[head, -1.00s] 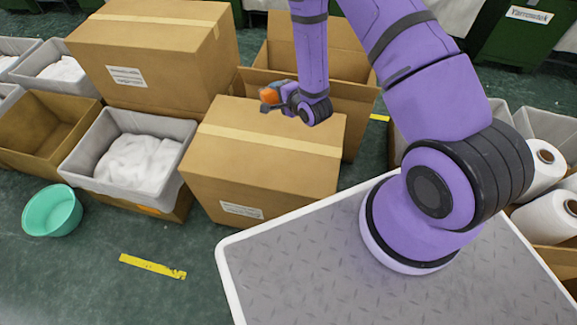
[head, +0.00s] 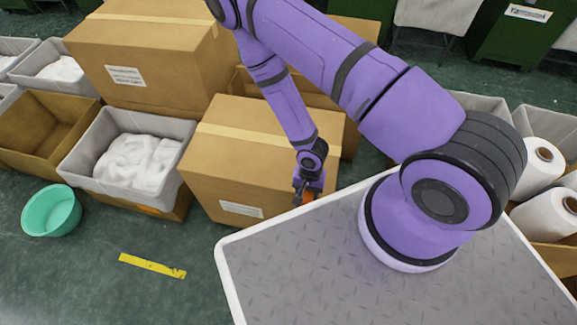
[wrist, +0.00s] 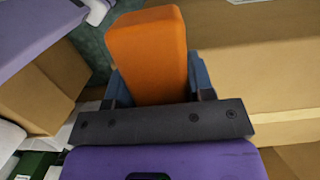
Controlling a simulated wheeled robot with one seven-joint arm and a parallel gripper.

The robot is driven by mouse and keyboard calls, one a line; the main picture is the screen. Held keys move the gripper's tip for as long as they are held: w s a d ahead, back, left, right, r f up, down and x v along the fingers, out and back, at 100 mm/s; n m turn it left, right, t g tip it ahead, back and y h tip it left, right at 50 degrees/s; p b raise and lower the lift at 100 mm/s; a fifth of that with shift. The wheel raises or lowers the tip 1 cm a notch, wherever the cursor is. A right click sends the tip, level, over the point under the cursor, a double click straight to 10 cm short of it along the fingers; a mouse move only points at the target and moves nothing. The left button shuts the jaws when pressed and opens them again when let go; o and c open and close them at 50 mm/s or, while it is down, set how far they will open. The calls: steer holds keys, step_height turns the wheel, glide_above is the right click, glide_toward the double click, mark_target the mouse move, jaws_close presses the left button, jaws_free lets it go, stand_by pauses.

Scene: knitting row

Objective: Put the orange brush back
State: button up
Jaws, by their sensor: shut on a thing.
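My gripper (head: 305,190) is shut on the orange brush (wrist: 148,55). In the wrist view the brush is an orange block between the two bluish-grey fingers. In the head view only a small orange part of the brush (head: 307,198) shows below the gripper. The gripper is at the right front side of the closed cardboard box (head: 225,165), near the far left edge of my grey platform. I cannot tell whether the brush touches the box. The brush's bristles are not visible.
A grey bin of white cloth (head: 88,160) stands left of the box. A larger closed box (head: 150,50) and an open box lie behind. A green basin (head: 52,210) and a yellow floor strip (head: 152,265) are front left. White yarn cones (head: 548,215) stand at right.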

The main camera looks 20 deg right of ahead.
steer(key=w, duration=0.5)
steer(key=w+f, duration=0.1)
steer(key=w, duration=0.8)
steer(key=shift+w+a+f, duration=0.15)
steer(key=shift+w, duration=0.2)
steer(key=shift+f, duration=1.8)
steer(key=shift+c, duration=0.3)
steer(key=o, duration=1)
steer(key=shift+c, duration=0.2)
step_height(320, 180, up, 12)
steer(key=w+d, duration=0.1)
steer(key=shift+w, duration=0.2)
